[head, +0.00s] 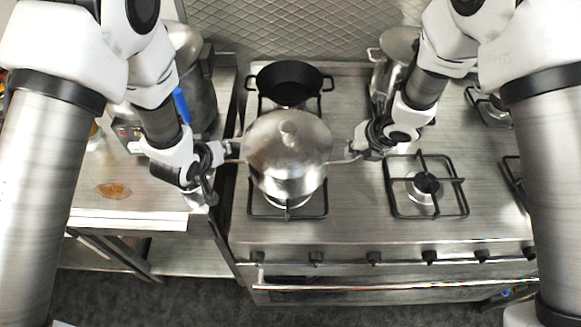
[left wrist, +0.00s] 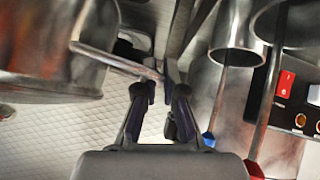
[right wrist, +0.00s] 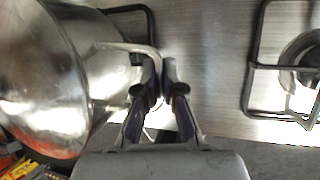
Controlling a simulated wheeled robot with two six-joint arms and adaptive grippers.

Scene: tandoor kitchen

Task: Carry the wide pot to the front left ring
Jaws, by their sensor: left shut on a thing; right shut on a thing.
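The wide pot (head: 286,185) is a shiny steel pot with a domed lid and a knob, and it is upright over the front left ring (head: 257,211). Whether its base touches the grate is hidden. My left gripper (head: 226,151) is shut on its left handle; the handle also shows in the left wrist view (left wrist: 115,62). My right gripper (head: 358,149) is shut on its right handle, which shows in the right wrist view (right wrist: 125,47). The pot's side fills the left of both wrist views (left wrist: 40,50) (right wrist: 45,75).
A black pan (head: 290,84) sits on the ring behind. A tall steel pot (head: 399,44) stands at the back right. The front middle ring (head: 427,184) is empty. A counter with steel containers (head: 200,95) lies to the left. Knobs (head: 373,257) and an oven rail run along the front.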

